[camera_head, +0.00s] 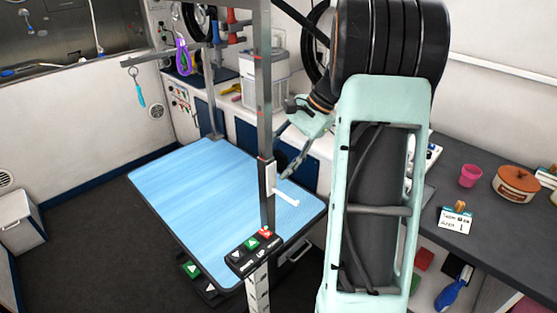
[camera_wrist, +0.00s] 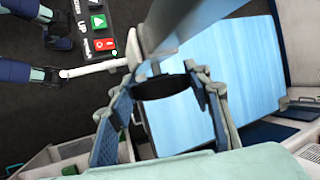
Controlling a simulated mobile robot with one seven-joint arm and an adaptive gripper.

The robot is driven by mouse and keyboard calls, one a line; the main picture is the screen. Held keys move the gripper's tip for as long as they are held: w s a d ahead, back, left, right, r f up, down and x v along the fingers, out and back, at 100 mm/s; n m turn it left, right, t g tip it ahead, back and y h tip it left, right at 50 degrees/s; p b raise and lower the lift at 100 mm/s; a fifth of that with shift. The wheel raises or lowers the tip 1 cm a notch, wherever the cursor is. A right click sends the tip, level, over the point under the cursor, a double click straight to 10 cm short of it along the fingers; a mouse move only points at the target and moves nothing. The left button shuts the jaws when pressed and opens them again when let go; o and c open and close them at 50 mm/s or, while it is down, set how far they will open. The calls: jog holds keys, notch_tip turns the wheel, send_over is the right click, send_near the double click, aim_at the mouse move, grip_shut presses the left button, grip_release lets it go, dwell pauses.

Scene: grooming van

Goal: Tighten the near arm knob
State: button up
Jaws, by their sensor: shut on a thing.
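The near arm's grey post (camera_head: 264,100) stands at the near edge of the blue grooming table, with a pale clamp block and a white bar (camera_head: 287,198) low on it. My gripper (camera_head: 287,173) is at the post beside the clamp, partly hidden by its own links. In the wrist view, my gripper (camera_wrist: 170,80) has its two fingers on either side of a black round knob (camera_wrist: 163,88). The fingers are shut on this knob. The white bar (camera_wrist: 92,68) reaches out to the left of the post there. The knob is hidden in the head view.
The blue table top (camera_head: 190,190) lies behind the post. A button panel (camera_head: 253,250) sits just below the clamp. Open floor lies at left.

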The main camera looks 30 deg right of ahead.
jog(key=shift+r+p, duration=0.15)
jog(key=shift+p, duration=0.25)
jog(key=shift+r+g+p, duration=0.15)
jog(key=shift+g+p, duration=0.25)
jog(key=shift+p, duration=0.5)
jog(key=shift+f+g+h+p, duration=0.2)
jog(key=shift+g+h+p, duration=0.1)
jog(key=shift+p, duration=0.45)
jog(key=o, duration=1.2)
jog(key=v, duration=1.2)
